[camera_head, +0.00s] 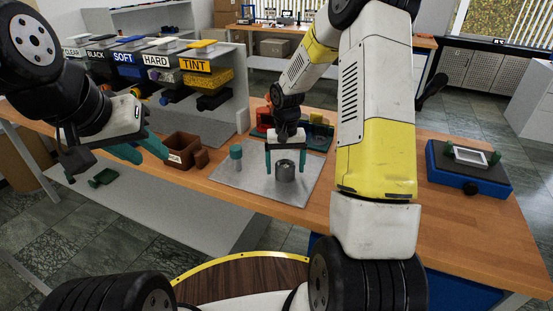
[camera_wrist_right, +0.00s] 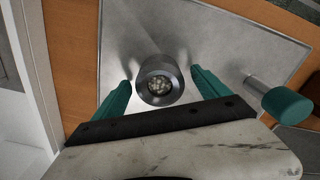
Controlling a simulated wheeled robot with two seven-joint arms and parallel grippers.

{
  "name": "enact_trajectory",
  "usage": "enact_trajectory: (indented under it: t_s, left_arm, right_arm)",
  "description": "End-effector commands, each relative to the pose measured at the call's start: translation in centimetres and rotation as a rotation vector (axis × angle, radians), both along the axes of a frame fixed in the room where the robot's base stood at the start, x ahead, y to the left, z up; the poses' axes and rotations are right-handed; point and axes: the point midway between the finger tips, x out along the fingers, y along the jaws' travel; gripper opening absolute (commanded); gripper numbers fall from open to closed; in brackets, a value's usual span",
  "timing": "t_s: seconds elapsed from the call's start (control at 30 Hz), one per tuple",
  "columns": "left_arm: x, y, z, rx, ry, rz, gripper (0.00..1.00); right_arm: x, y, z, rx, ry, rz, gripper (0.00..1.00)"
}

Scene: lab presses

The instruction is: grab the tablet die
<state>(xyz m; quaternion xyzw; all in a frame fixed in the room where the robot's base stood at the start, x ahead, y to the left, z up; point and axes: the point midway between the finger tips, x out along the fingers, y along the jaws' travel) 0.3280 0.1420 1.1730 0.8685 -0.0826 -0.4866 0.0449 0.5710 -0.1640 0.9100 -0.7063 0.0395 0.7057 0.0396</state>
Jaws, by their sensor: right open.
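The tablet die, a short grey metal cylinder with pale grains in its open top, stands upright on the metal plate (camera_head: 225,178) in the head view (camera_head: 284,174). It also shows in the right wrist view (camera_wrist_right: 158,99). My right gripper (camera_head: 286,178) points down over it, open, with one teal finger on each side. In the right wrist view the fingers (camera_wrist_right: 160,82) are apart from the die, with gaps on both sides. My left gripper (camera_head: 152,158) is open and empty at the left, above the bench's front edge.
A teal-topped metal piece (camera_head: 236,153) stands on the plate left of the die. A brown box (camera_head: 183,148) is further left. A labelled rack (camera_head: 195,66) is at back left, a blue-based device (camera_head: 468,180) at right.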

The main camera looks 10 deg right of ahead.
Motion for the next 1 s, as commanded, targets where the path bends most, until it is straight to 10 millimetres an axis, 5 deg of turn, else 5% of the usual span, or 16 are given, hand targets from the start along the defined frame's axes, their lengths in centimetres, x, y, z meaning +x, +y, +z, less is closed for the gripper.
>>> enact_trajectory:
  t_s: [0.13,0.57,1.0]
  left_arm:
    - [0.0,0.0,0.0,0.0,0.0,0.0,0.36]
    - [0.0,0.0,0.0,0.0,0.0,0.0,0.36]
    - [0.0,0.0,0.0,0.0,0.0,0.0,0.36]
  right_arm:
    - [0.0,-0.01,0.03,0.0,0.0,0.0,0.84]
    - [0.01,-0.01,0.06,0.0,0.0,0.0,0.0]
    - [0.1,0.0,0.95,0.0,-0.003,0.0,0.0]
